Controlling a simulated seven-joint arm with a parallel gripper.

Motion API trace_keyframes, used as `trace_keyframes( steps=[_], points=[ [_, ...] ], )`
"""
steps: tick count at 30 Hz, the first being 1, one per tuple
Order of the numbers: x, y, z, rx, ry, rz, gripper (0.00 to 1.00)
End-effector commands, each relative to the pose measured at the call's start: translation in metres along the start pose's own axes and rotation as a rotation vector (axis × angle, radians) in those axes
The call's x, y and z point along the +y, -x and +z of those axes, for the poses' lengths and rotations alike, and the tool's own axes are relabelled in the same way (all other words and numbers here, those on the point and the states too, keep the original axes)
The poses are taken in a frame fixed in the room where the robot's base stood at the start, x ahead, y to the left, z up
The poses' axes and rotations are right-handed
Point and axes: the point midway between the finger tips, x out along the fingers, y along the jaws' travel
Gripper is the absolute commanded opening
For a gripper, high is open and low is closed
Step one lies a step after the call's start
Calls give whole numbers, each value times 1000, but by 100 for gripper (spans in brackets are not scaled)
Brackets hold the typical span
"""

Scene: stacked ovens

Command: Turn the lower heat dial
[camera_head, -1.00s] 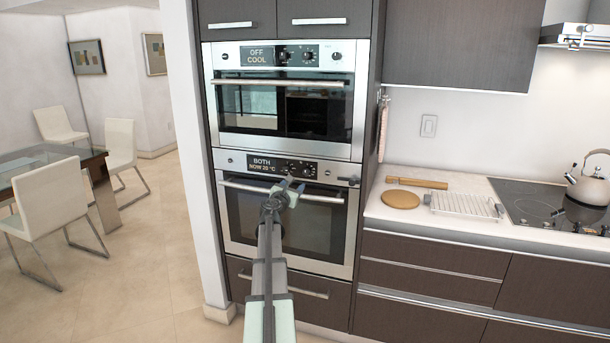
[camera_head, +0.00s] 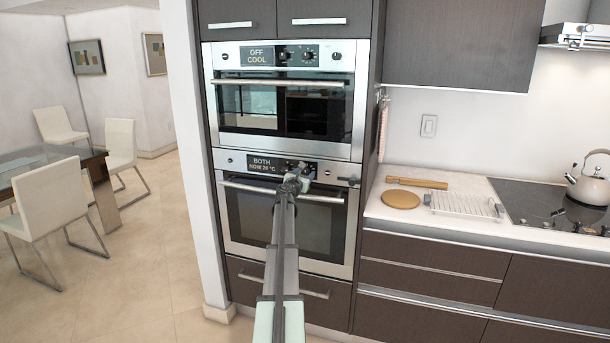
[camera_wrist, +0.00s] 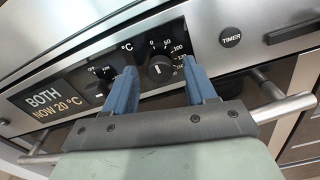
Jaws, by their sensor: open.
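The lower heat dial (camera_wrist: 160,70) is a round black knob on the lower oven's panel, with a white mark and a printed scale in the wrist view. My gripper (camera_wrist: 160,64) is open, with one blue finger on each side of the dial in that view. Whether the fingers touch the dial cannot be told. In the head view my gripper (camera_head: 297,176) is in front of the lower oven's panel and covers part of the dials. The lower oven's display (camera_wrist: 48,98) reads "BOTH" and "NOW 20 °C".
A second knob (camera_wrist: 96,88) is left of the heat dial, close to my left finger. A "TIMER" button (camera_wrist: 230,37) is to the right. The oven handle bar (camera_wrist: 283,106) runs below the panel. The upper oven (camera_head: 283,98) is above, showing "OFF" and "COOL".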

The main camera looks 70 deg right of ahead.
Motion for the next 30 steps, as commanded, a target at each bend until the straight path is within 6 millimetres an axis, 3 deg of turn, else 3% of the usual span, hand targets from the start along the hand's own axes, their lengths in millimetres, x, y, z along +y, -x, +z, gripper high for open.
trace_keyframes(
  steps=[3,12,30],
  points=[
    [0,-11,0,0,0,0,56],
    [0,-12,0,0,0,0,56],
    [0,-12,0,0,0,0,0]
  ],
)
